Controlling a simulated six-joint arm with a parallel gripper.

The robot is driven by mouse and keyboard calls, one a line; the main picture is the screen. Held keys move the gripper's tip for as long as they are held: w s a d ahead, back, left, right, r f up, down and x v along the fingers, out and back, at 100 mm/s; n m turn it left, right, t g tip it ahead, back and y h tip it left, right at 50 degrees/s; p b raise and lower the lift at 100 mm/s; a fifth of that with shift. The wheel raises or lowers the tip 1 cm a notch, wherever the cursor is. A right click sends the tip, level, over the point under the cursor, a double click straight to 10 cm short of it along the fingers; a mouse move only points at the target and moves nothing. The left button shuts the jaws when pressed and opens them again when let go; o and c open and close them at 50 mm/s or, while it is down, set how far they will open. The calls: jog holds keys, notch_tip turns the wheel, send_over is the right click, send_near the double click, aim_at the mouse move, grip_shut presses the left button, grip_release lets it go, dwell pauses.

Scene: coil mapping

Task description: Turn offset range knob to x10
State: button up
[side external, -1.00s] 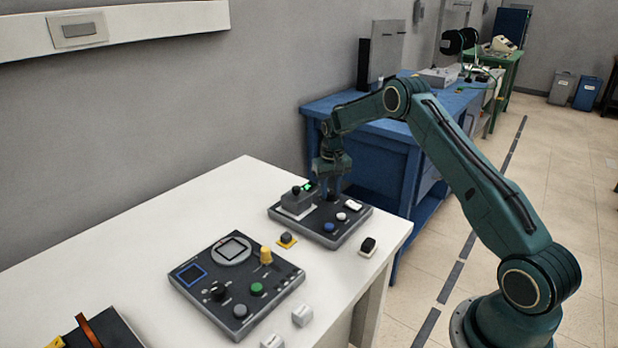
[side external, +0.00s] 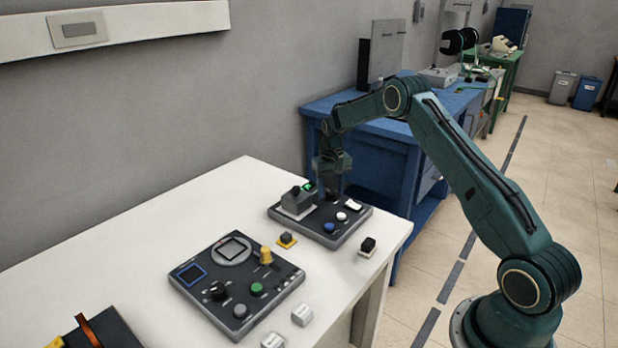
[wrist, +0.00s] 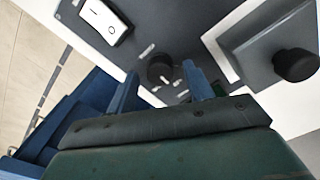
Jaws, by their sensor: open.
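A dark round knob (wrist: 160,68) sits on the dark control panel (side external: 342,236), with white marks around it in the wrist view. I cannot read its labels or setting. My gripper (wrist: 160,85) points down over this knob; it also shows in the side view (side external: 331,190). Its two blue fingers are open, one on each side of the knob in the wrist view. I see a gap around the knob and cannot tell whether the fingertips reach down to its height. In the side view the gripper mostly hides the knob.
A white rocker switch (wrist: 103,20) is near the knob. A grey box (side external: 299,199) with a black knob (wrist: 296,65) stands on the same panel, close beside my gripper. A second panel (side external: 279,294) lies nearer.

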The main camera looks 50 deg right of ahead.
aim_at(330, 191)
notch_tip(330, 191, up, 14)
jog(key=shift+f, duration=0.25)
dwell(0.4)
jog(key=s+a+r+n+t, duration=0.3)
jog(key=s+a+r, duration=1.1)
jog(key=a+r, duration=0.3)
jog(key=s+a+f+n+t, duration=0.1)
jog(key=s+a, duration=0.3)
jog(key=s, duration=0.7)
jog(key=s+a+f+n+t, duration=0.1)
jog(key=s+a, duration=0.4)
jog(key=s, duration=0.6)
jog(key=shift+a+f+n+t, duration=0.15)
jog(key=shift+f+n+t, duration=0.15)
jog(key=shift+f+n, duration=0.35)
